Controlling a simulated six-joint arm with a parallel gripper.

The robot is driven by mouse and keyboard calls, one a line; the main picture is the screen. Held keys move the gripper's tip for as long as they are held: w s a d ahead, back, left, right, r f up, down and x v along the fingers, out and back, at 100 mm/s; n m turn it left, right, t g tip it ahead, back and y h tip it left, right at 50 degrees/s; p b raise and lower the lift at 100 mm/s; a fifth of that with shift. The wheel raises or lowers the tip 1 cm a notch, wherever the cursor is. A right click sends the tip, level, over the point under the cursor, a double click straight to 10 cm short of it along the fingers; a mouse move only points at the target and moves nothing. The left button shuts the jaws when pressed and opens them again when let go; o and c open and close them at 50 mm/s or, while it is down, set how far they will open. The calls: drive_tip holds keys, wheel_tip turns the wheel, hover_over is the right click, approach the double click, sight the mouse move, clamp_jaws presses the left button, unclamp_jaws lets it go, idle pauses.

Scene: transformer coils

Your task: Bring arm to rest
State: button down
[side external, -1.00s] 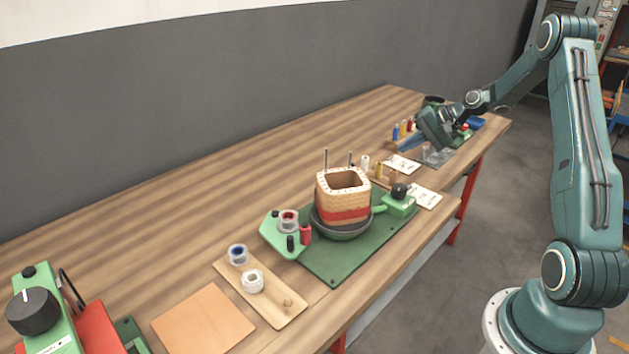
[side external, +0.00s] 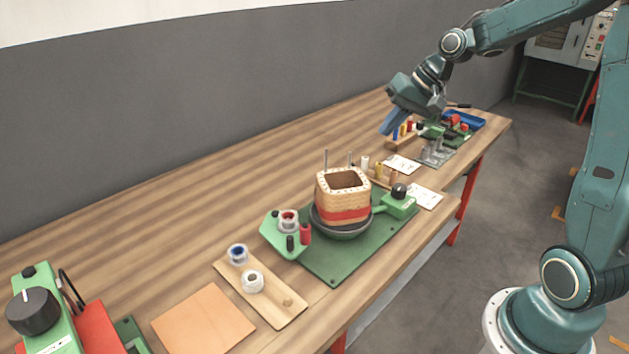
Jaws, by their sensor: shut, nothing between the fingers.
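My gripper (side external: 391,124) is shut and empty. It hangs in the air above the far part of the table, with its blue fingers pointing down and left. In the picture its tips show just left of the rack of coloured pieces (side external: 404,132). The square wooden coil former with a red band (side external: 343,196) stands upright on a dark round base on the green plate (side external: 335,268), apart from my gripper.
A wooden board (side external: 286,316) holds two tape rolls. A tan sheet (side external: 203,319) lies near the front. A green and red device with a dark knob (side external: 33,311) stands at the left. A blue tray (side external: 480,121) is at the far end. The back-left table surface is clear.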

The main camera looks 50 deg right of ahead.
drive_tip(key=s+a+r+n+h, duration=0.2)
drive_tip(key=s+a+r+n, duration=0.25)
drive_tip(key=s+a, duration=0.55)
drive_tip(key=s+a+n, duration=0.2)
drive_tip(key=s+a, duration=0.1)
drive_tip(key=s, duration=1)
drive_tip(key=shift+h, duration=0.4)
